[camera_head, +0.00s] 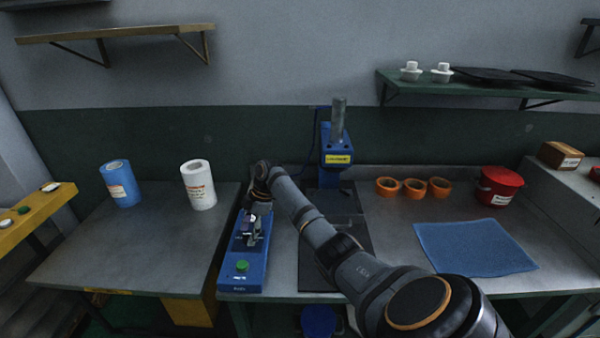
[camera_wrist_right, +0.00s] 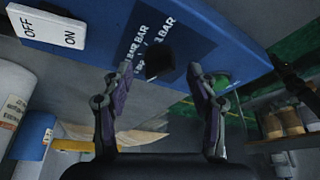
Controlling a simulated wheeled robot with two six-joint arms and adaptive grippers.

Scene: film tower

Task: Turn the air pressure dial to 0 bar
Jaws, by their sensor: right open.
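The air pressure dial (camera_wrist_right: 158,62) is a small dark knob on a blue panel (camera_wrist_right: 215,45) in the right wrist view. White BAR lettering is printed beside it; the numbers and the knob's setting are not readable. My right gripper (camera_wrist_right: 160,76) is open, with one finger on each side of the dial in that view. I cannot tell whether the fingers touch it. In the head view, my right gripper (camera_head: 252,238) is over the blue control box (camera_head: 242,277), and the dial cannot be made out there. My left gripper is not in view.
A white OFF/ON switch (camera_wrist_right: 47,25) is on the panel. A green button (camera_head: 242,266) is at the box's front. A blue roll (camera_head: 120,184) and a white roll (camera_head: 198,185) stand left. Orange rings (camera_head: 413,188), a red pot (camera_head: 498,187) and a blue cloth (camera_head: 475,248) are right.

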